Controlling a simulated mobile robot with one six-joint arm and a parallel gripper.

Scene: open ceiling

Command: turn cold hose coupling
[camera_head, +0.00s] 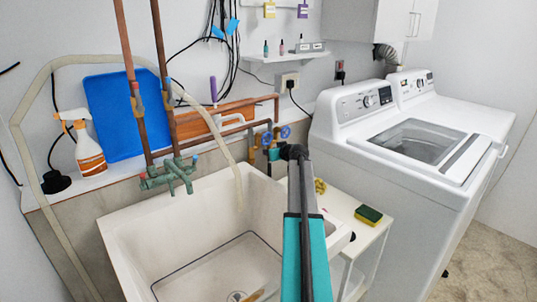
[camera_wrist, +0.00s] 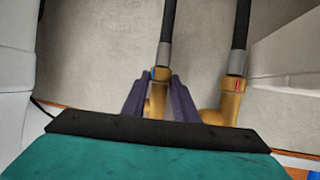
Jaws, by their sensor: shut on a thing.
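In the wrist view, the cold hose coupling (camera_wrist: 157,92) is a brass fitting with a blue mark, at the end of a grey-sleeved dark hose (camera_wrist: 167,35). The dark purple fingers of my gripper (camera_wrist: 160,78) stand on either side of it and are shut on it. A second brass coupling (camera_wrist: 239,88) with a red mark is just right of my gripper, on its own hose. In the head view, my arm reaches past the sink toward the blue-handled valves (camera_head: 286,132) by the wall; the fingers and the held coupling are hidden there.
A white utility sink (camera_head: 125,235) stands at the left, with a green-bronze faucet (camera_head: 170,175) behind it. A washing machine (camera_head: 400,190) is close on the right. A small white stand (camera_head: 345,208) with a sponge (camera_head: 368,215) sits between them.

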